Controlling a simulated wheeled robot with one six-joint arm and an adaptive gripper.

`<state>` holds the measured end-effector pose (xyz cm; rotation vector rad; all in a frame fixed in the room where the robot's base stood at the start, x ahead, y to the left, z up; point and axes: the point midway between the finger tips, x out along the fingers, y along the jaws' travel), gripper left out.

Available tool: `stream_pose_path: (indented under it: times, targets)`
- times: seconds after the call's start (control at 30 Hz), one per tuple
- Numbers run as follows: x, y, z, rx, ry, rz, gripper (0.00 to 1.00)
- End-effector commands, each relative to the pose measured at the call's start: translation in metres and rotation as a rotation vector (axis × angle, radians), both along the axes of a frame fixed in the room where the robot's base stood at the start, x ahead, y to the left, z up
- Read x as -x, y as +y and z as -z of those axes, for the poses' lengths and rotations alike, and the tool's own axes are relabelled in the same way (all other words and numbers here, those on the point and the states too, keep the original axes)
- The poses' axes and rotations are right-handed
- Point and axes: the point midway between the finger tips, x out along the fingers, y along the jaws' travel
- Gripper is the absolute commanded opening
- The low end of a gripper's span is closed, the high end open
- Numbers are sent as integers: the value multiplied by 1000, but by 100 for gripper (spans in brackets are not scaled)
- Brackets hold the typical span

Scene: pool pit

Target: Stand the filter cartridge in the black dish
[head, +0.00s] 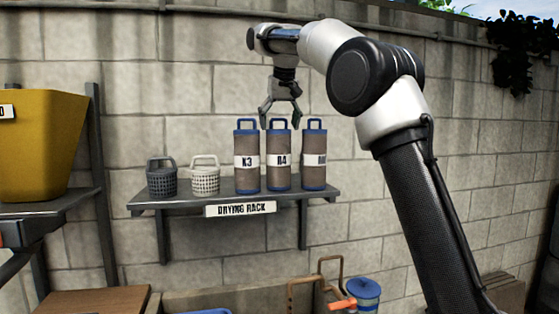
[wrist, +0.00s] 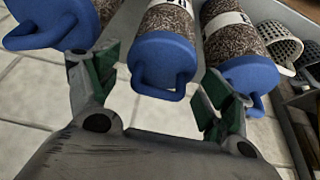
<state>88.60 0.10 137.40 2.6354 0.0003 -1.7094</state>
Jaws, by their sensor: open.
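Three brown filter cartridges with blue caps and loop handles stand in a row on the drying rack: a left one marked like N3 (head: 247,160), a middle one marked R4 (head: 278,160) and a right one (head: 314,160) with an unclear label. My gripper (head: 280,119) points down just above the middle cartridge, open and empty. In the wrist view, the middle cartridge's blue cap and handle (wrist: 162,65) lie between the spread fingers (wrist: 155,92). Whether a finger touches it I cannot tell. I see no black dish in either view.
The grey drying rack shelf (head: 226,196) also holds a dark basket (head: 161,178) and a white basket (head: 205,176) at left. The neighbouring cartridges stand close on both sides. A yellow bin (head: 40,145) is far left. A blue-lidded bucket (head: 364,291) is below right.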

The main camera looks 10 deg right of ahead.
Motion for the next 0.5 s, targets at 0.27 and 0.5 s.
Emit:
stream_pose_path:
  times: [0.27, 0.5]
  targets:
    - [-7, 0, 17, 0, -1, 0, 81]
    - [-7, 0, 16, 0, -1, 0, 57]
